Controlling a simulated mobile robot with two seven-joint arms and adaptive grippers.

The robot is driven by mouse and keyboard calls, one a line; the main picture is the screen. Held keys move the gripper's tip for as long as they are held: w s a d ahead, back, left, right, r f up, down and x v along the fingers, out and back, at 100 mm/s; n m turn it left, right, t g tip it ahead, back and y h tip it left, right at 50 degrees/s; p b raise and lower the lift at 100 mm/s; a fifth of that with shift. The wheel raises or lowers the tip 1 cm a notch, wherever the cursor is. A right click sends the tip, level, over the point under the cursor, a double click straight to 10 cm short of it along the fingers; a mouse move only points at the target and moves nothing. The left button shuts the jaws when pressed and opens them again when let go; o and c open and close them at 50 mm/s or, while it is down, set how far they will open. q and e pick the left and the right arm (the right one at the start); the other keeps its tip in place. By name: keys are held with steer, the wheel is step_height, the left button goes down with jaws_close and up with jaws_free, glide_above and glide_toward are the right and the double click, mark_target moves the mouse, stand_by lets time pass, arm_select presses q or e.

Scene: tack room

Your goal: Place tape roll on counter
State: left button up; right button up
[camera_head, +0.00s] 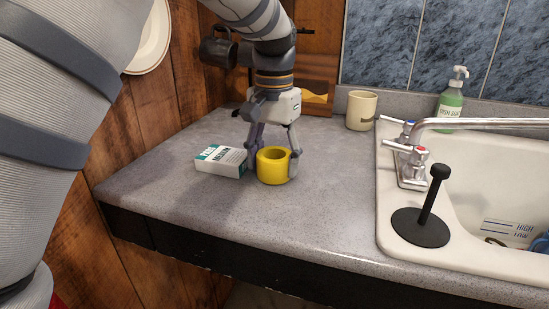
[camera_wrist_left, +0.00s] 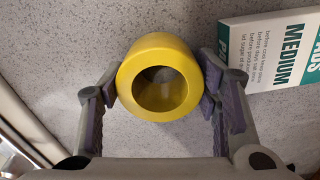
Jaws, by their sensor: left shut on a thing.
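The yellow tape roll (camera_head: 273,166) is at the grey speckled counter (camera_head: 190,225), its hole facing up. It also shows in the left wrist view (camera_wrist_left: 135,90). My left gripper (camera_head: 272,165) reaches down from above, with one finger on each side of the roll, shut on its outside. In the left wrist view the gripper (camera_wrist_left: 158,95) has the roll between its fingertips. The roll's underside is hidden, so I cannot tell whether it rests on the counter or hangs just above it. My right gripper is not in view.
A white and green box (camera_head: 221,161) lies just left of the roll. A beige mug (camera_head: 361,110) stands at the back. The sink (camera_head: 480,185) with tap and black plunger-like object (camera_head: 425,223) is at the right. The counter's front middle is clear.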

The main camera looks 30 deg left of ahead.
mark_target(274, 154)
arm_select(q)
steer(key=o, duration=0.9)
steer(key=shift+f, duration=0.15)
steer(key=shift+o, duration=0.2)
step_height(274, 154, up, 12)
steer(key=shift+r+b, duration=0.2)
steer(key=shift+b, duration=0.25)
